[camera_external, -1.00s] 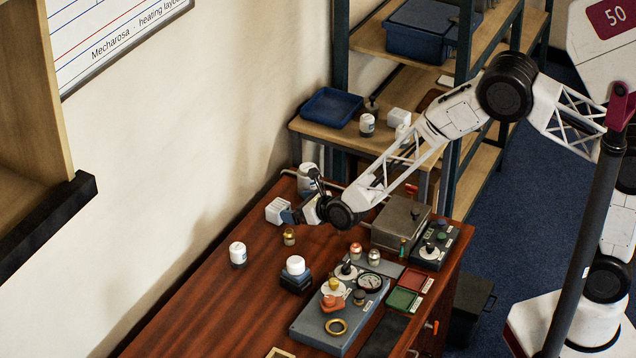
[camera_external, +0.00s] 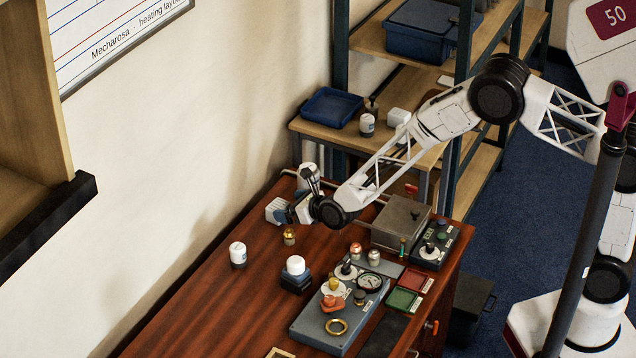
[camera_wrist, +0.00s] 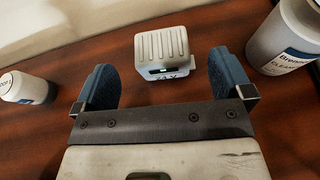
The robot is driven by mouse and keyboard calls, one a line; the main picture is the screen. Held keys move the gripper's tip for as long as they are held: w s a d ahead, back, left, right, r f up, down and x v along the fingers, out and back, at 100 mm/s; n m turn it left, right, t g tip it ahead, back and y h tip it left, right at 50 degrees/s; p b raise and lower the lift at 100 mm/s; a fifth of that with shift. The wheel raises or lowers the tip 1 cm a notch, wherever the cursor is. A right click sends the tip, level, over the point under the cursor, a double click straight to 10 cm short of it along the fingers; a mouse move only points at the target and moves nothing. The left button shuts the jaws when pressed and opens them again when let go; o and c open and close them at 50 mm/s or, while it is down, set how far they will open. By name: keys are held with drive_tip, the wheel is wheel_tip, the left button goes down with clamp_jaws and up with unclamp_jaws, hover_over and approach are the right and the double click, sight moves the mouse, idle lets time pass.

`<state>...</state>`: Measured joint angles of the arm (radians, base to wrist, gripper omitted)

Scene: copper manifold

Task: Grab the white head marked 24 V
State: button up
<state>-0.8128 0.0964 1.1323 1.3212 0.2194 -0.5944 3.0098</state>
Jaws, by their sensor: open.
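A white ribbed block-shaped head (camera_wrist: 161,52) stands on the wooden bench, between and just beyond the tips of my open gripper (camera_wrist: 164,88) in the wrist view. Its front carries a small dark display and marks too small to read, so I cannot confirm 24 V. The blue fingers are on either side, with a gap to the head. A white round head (camera_wrist: 24,87) stands left in the wrist view.
A white bottle with a blue label (camera_wrist: 287,42) stands close to the right finger. Another white cap sits on a dark blue block (camera_external: 295,266). A grey fixture plate (camera_external: 312,325) and metal box (camera_external: 401,224) occupy the right side.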

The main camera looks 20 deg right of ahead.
sight(278, 204)
drive_tip(key=shift+w, duration=0.1)
drive_tip(key=shift+x, duration=2.55)
drive_tip(key=c, duration=1.2)
drive_tip(key=shift+r, duration=0.1)
drive_tip(key=shift+r, duration=4.95)
